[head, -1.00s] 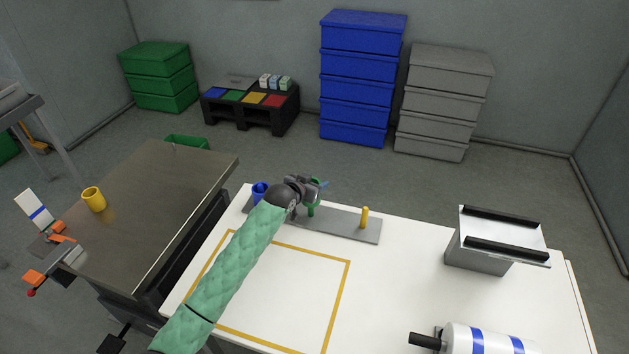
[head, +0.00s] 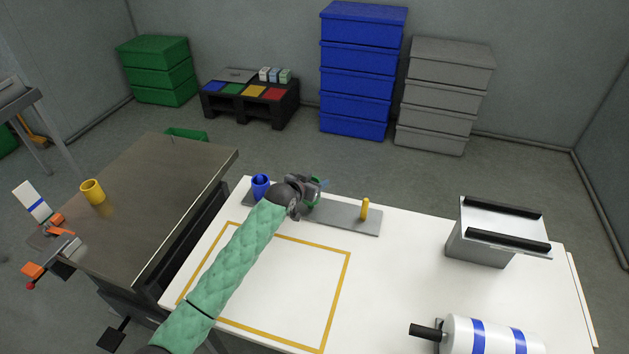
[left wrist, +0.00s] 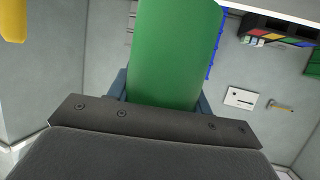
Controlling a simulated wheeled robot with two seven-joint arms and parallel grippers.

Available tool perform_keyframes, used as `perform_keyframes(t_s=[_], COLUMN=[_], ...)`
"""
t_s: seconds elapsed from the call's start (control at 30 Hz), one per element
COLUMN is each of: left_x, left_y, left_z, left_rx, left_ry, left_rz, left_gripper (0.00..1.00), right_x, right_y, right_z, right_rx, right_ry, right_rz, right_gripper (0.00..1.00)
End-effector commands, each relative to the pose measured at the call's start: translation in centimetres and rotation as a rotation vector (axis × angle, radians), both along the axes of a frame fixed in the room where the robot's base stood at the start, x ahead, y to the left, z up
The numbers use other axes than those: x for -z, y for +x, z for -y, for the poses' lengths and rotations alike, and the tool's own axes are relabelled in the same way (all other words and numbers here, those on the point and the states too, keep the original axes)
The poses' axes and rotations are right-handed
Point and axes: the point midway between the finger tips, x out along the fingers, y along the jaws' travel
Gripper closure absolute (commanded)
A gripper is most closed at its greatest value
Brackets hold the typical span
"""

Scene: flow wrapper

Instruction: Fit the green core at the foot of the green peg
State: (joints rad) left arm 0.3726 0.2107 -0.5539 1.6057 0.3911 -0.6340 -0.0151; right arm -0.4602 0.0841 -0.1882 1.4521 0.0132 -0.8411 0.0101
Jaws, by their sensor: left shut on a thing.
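The green core fills the middle of the left wrist view (left wrist: 172,55), between the fingers of my left gripper. My left gripper (head: 315,188) is shut on it, above the grey peg board (head: 345,217) at the back of the white table. In the head view the gripper hides most of the core and the middle of the board. Only small green patches show by the fingers, so I cannot tell core from green peg there, or whether the core is around the peg. My right gripper is not in view.
A blue core (head: 261,188) stands at the board's left end, with a blue peg top inside it. A bare yellow peg (head: 364,208) stands on the right. A yellow core (head: 92,192) is on the brown table. A grey metal stand (head: 480,245) and a white roll (head: 490,337) are further right.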

Motion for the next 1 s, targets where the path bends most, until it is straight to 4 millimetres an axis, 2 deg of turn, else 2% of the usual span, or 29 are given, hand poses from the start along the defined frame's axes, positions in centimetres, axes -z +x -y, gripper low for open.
perform_keyframes(t_s=[0.07,0.1,0.2,0.23,0.5,0.67,0.77,1.0], left_x=[0.0,0.0,0.0,0.0,0.0,-0.2,-0.7,-2.1], left_y=[0.0,0.0,0.0,0.0,0.0,-0.8,-1.9,-4.7], left_z=[0.0,0.0,0.0,0.0,0.0,-0.6,-1.3,-3.1], left_rx=[0.000,0.000,0.000,0.000,0.000,0.000,-0.001,0.001], left_ry=[0.000,0.000,0.000,0.000,0.000,0.000,0.001,0.001], left_rz=[0.000,0.000,0.000,0.000,0.000,0.001,0.002,0.002], left_gripper=[0.72,0.48,0.29,0.25,0.25,0.25,0.25,0.25], right_x=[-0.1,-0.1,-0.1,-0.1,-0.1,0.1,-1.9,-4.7], right_y=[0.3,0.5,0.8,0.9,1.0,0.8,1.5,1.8], right_z=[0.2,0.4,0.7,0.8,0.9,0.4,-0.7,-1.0], right_rx=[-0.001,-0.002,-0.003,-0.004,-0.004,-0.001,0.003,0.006], right_ry=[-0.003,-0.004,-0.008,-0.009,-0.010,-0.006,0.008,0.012], right_rz=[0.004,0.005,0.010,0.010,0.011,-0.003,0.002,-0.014], right_gripper=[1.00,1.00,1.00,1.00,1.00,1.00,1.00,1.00])
